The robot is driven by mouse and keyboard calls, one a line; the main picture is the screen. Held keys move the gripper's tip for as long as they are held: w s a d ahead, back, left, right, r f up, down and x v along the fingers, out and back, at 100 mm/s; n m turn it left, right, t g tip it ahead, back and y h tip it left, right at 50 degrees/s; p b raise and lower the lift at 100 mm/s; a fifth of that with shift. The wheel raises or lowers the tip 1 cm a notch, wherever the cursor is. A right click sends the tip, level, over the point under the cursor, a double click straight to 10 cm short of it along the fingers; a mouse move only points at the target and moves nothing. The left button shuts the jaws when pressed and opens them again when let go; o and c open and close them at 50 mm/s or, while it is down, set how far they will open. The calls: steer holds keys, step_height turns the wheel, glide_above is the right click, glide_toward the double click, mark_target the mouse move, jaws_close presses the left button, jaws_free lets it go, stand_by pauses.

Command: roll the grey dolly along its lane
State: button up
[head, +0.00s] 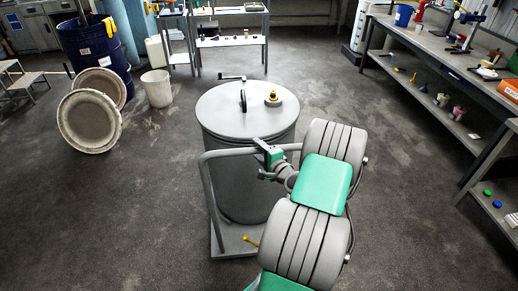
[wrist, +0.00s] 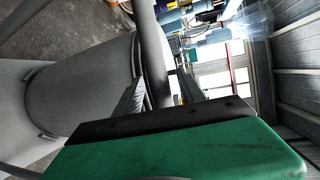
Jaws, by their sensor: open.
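The grey dolly (head: 230,245) stands on the floor in the middle of the head view, with a large lidded grey drum (head: 232,185) on it. Its tubular push handle (head: 211,195) rises at the near side and bends over to the right. My gripper (head: 264,149) is at the top bar of the handle. In the wrist view the handle bar (wrist: 150,50) runs between the two spread fingers of my gripper (wrist: 162,88). The fingers are apart, and I cannot tell whether either touches the bar. My arm hides the dolly's right side.
A yellow lever (head: 252,241) shows low on the dolly. A blue drum (head: 98,55), round lids (head: 88,122) and a white bucket (head: 157,88) stand at the left. A shelf unit (head: 230,42) is behind; a workbench (head: 440,60) lines the right.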

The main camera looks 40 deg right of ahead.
jaws_close()
stand_by(0.5)
steer(key=shift+f, duration=0.1)
stand_by(0.8)
